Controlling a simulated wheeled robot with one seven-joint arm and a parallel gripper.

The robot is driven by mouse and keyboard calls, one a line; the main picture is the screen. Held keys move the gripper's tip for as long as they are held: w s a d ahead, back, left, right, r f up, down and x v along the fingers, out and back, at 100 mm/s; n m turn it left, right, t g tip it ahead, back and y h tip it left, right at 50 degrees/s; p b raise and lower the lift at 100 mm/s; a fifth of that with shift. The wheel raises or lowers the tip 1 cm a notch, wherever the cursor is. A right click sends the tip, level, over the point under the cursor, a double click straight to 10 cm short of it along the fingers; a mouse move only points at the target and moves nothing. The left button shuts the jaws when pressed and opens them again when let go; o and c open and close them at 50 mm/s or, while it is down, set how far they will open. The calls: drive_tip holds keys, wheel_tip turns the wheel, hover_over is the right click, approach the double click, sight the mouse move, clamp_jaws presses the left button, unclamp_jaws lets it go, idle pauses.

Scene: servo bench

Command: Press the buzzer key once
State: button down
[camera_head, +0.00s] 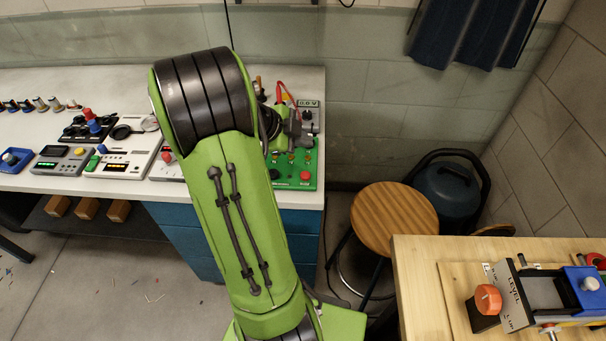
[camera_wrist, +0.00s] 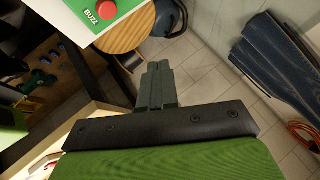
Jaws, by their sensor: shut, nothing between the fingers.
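The buzzer key is a round red button (camera_wrist: 103,9) beside the white "BUZZ" lettering on a green board (camera_wrist: 72,10), at the top left of the wrist view. In the head view the red button (camera_head: 305,176) is near the front right corner of the green board (camera_head: 312,160) on the white bench. My gripper (camera_wrist: 158,68) is shut and empty in the wrist view, its fingertips apart from the button and to its lower right. In the head view my arm hides part of the board, and my gripper (camera_head: 297,127) shows over its back part.
The white bench (camera_head: 60,90) holds several other devices left of my arm. A round wooden stool (camera_head: 393,214) stands right of the bench. A wooden table (camera_head: 415,300) with a levelling device is at lower right. A dark blue cloth (camera_head: 465,35) hangs on the wall.

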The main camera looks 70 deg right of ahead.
drive_tip(key=b, duration=0.5)
hover_over(302, 176)
wheel_tip(302, 176, down, 8)
drive_tip(key=shift+r, duration=0.1)
drive_tip(key=shift+f+b, duration=0.5)
drive_tip(key=shift+b, duration=0.3)
idle(0.9)
drive_tip(key=shift+f+b, duration=0.45)
drive_tip(key=shift+b, duration=0.3)
drive_tip(key=shift+a+f+b, duration=0.1)
drive_tip(key=shift+f+b, duration=0.3)
drive_tip(key=shift+b, duration=0.2)
idle(0.4)
drive_tip(key=shift+r+p, duration=0.4)
drive_tip(key=shift+r, duration=0.5)
drive_tip(key=shift+r+p, duration=1.45)
drive_tip(key=shift+r, duration=1.05)
